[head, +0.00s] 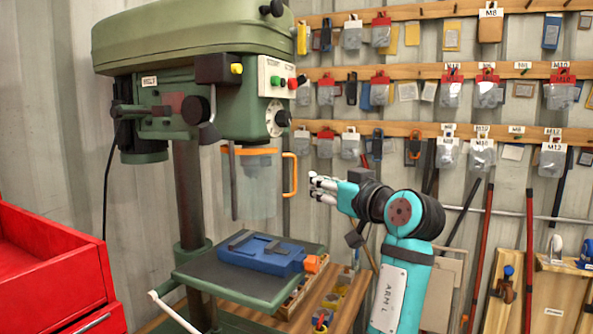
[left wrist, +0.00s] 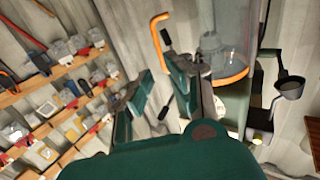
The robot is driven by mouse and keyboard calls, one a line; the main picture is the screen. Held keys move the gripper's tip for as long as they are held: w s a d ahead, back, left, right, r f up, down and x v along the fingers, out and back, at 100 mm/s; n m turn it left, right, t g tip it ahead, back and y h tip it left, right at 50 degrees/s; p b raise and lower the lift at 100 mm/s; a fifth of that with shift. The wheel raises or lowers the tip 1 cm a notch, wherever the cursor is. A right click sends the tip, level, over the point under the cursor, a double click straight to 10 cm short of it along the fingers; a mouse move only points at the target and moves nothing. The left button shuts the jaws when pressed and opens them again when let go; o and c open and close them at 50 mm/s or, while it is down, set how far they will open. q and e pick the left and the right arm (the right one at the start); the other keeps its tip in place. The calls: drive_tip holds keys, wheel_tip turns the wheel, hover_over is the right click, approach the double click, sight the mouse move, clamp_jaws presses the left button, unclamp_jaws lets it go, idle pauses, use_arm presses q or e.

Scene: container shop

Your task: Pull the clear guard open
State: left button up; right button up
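The clear guard (head: 258,187) hangs under the drill press head, with an orange top band and an orange handle (head: 291,173) on its right side. In the left wrist view the guard (left wrist: 229,38) is at the upper right, and its handle (left wrist: 156,40) is at the top centre. My left gripper (head: 318,190) is to the right of the handle at about its lower end, fingers pointing left. In the left wrist view its two fingers (left wrist: 165,95) are spread with nothing between them. The handle lies beyond the fingertips, apart from them. My right gripper is in neither view.
The green drill press (head: 185,45) stands over a table with a blue vise (head: 262,256). A red drawer cabinet (head: 50,270) is at the left. Pegged shelves (head: 430,72) with hanging bags line the wall behind my left arm.

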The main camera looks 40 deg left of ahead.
sight(295, 174)
use_arm(q)
drive_tip(key=p+x, duration=0.2)
drive_tip(key=x, duration=0.7)
drive_tip(key=shift+a, duration=0.25)
drive_tip(key=shift+w+a+f+p, duration=0.1)
drive_tip(key=shift+w+a+p, duration=0.15)
drive_tip(key=shift+a, duration=0.25)
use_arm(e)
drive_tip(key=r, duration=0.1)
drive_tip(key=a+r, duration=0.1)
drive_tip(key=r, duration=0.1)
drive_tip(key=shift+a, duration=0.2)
use_arm(q)
drive_tip(key=shift+d, duration=0.1)
clamp_jaws()
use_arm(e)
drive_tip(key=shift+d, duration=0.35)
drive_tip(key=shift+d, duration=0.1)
